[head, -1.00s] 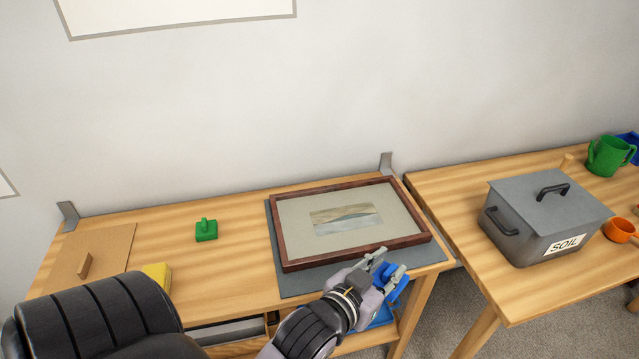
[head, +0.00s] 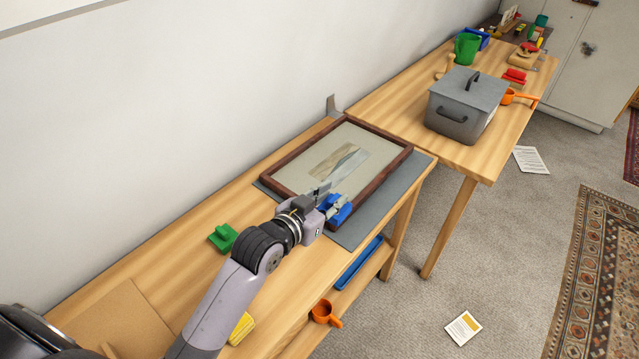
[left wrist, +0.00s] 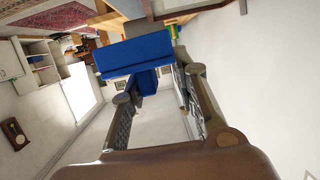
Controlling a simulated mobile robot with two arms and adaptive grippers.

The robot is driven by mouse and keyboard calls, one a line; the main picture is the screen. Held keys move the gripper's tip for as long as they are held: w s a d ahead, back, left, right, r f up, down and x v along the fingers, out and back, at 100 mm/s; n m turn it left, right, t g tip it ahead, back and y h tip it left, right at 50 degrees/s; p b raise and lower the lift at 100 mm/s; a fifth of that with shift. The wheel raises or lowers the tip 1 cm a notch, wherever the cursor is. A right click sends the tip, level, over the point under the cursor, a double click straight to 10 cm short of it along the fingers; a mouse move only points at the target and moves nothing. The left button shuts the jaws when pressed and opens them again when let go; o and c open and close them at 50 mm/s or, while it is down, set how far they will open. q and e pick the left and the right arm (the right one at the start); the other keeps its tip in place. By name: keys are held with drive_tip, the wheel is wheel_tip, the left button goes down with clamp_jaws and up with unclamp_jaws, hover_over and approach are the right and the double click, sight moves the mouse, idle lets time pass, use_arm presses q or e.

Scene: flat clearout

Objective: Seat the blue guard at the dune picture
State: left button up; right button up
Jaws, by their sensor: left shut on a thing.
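The dune picture (head: 338,163) lies flat in its dark red-brown frame on a grey mat (head: 352,240) on the nearer wooden table. My left gripper (head: 327,197) is shut on the blue guard (head: 339,210), at the frame corner nearest the camera. I cannot tell whether the guard touches the frame. In the left wrist view the blue guard (left wrist: 135,53) sits between the fingertips of my left gripper (left wrist: 155,78), its broad blue face showing. The gripper hides part of that frame corner. My right gripper is not in view.
A green guard (head: 222,237) stands on the table left of the frame, a yellow block (head: 241,328) nearer. A blue tray (head: 359,263) and an orange cup (head: 324,312) are on the lower shelf. A grey lidded box (head: 464,105) stands on the farther table.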

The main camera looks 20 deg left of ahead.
sight(331, 200)
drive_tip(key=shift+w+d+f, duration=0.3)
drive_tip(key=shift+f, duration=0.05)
use_arm(q)
drive_tip(key=shift+m+h, duration=0.4)
drive_tip(key=shift+h, duration=0.1)
drive_tip(key=w, duration=0.2)
drive_tip(key=w+a, duration=0.1)
drive_tip(key=w, duration=0.1)
drive_tip(key=shift+w+f, duration=0.15)
drive_tip(key=shift+f, duration=0.05)
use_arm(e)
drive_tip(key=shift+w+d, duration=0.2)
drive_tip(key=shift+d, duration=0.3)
use_arm(q)
drive_tip(key=shift+f+b, duration=0.65)
drive_tip(key=shift+f, duration=1.85)
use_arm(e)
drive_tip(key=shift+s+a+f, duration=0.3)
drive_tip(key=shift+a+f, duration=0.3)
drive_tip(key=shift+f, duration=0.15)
